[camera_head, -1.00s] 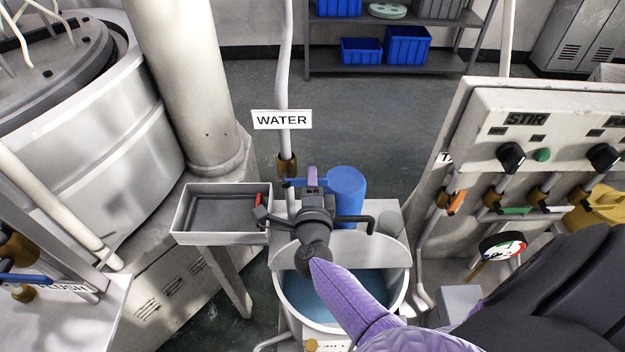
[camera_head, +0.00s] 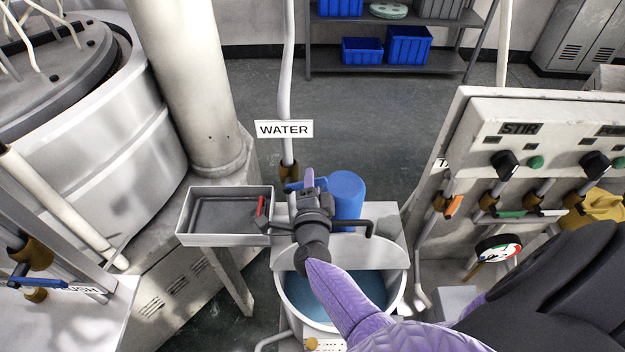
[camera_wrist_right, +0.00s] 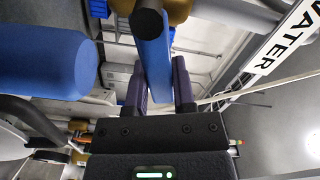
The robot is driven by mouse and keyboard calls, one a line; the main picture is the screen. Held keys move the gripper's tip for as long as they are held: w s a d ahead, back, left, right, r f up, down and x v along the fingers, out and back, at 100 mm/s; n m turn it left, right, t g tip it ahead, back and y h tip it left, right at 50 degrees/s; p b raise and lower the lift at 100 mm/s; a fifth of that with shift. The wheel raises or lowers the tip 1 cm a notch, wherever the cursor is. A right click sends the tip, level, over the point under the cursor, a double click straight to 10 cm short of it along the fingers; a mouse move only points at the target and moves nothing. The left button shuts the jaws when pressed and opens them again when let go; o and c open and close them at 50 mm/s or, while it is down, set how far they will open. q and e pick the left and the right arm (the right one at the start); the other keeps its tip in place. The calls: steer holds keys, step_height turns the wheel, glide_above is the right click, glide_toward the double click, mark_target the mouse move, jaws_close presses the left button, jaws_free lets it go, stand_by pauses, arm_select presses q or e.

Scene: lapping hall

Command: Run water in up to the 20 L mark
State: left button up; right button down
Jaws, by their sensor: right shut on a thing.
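The WATER sign (camera_head: 284,129) hangs on a pale pipe above a brass valve with a blue lever handle (camera_head: 293,187). My right gripper (camera_head: 309,181) is shut on this handle. In the right wrist view the blue handle (camera_wrist_right: 153,72) lies between the two fingers (camera_wrist_right: 160,85). Below is a pale round tank (camera_head: 340,253) with bluish water (camera_head: 372,288) in it. My arm hides part of the tank, and I cannot read a 20 L mark or the water level. My left gripper is not in view.
A blue cylinder (camera_head: 347,192) stands right beside my right gripper. A grey tray (camera_head: 228,239) is to its left. The STIR panel (camera_head: 545,125), with knobs and coloured valve levers, and a gauge (camera_head: 497,249) are at right. A large metal drum (camera_head: 125,150) fills the left.

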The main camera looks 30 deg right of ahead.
steer(key=shift+c, duration=2.2)
jaws_free()
steer(key=p+v, duration=0.2)
steer(key=v, duration=0.8)
steer(key=shift+p, duration=0.3)
steer(key=shift+a+f, duration=0.1)
